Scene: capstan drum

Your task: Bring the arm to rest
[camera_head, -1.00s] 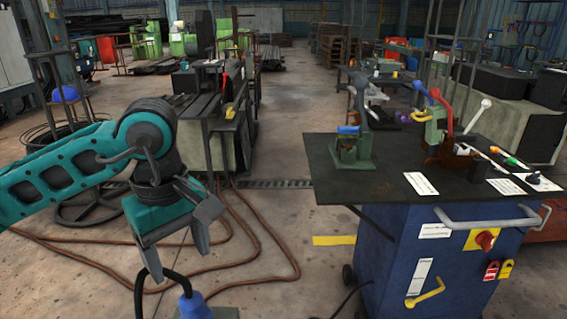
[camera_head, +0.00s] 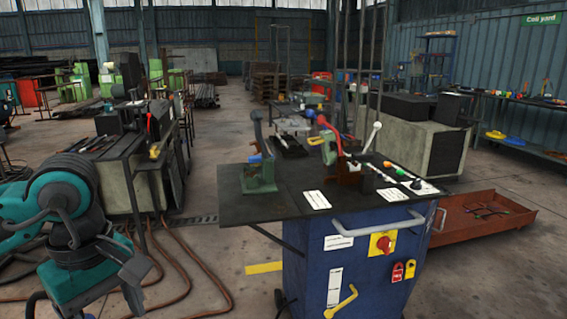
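My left arm (camera_head: 62,195), teal and dark grey, comes in from the left edge and bends down at the lower left. My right arm and gripper are not in view.
The cart's dark top (camera_head: 240,208) carries several levers and labels; a grey handle (camera_head: 377,226) juts from its front. Brown hoses (camera_head: 190,262) lie on the floor. A workbench (camera_head: 150,190) stands behind my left arm. A red tray (camera_head: 483,214) lies at right; the right foreground floor is clear.

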